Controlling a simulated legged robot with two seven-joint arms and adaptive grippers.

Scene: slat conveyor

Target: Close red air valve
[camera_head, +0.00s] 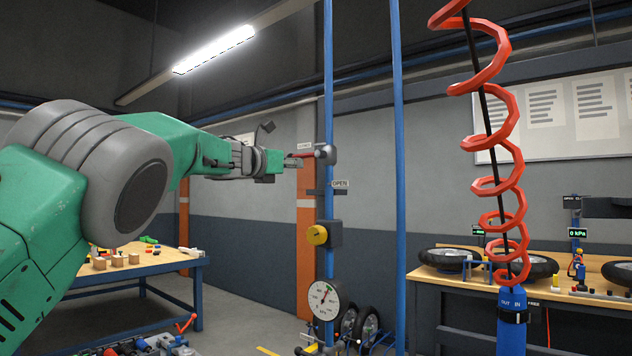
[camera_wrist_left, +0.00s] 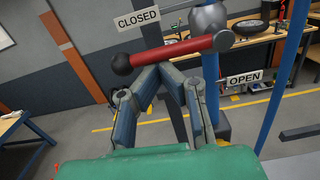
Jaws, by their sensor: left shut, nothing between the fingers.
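The red valve handle (camera_head: 308,155) sticks out to the left from a grey valve body (camera_head: 327,154) on a blue vertical pipe. In the left wrist view the red handle (camera_wrist_left: 175,50) lies nearly level, with a black knob at its left end, just below the CLOSED sign (camera_wrist_left: 137,18). The OPEN sign (camera_wrist_left: 244,78) is lower right. My left gripper (camera_head: 291,162) is shut and empty at the handle. In the left wrist view its fingertips (camera_wrist_left: 168,69) meet just under the handle; I cannot tell whether they touch. My right gripper is not in view.
A yellow knob (camera_head: 317,235) and a pressure gauge (camera_head: 324,299) sit lower on the pipe. A second blue pipe (camera_head: 398,180) stands to the right, then a red coiled hose (camera_head: 497,95). A workbench (camera_head: 150,263) stands at the left.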

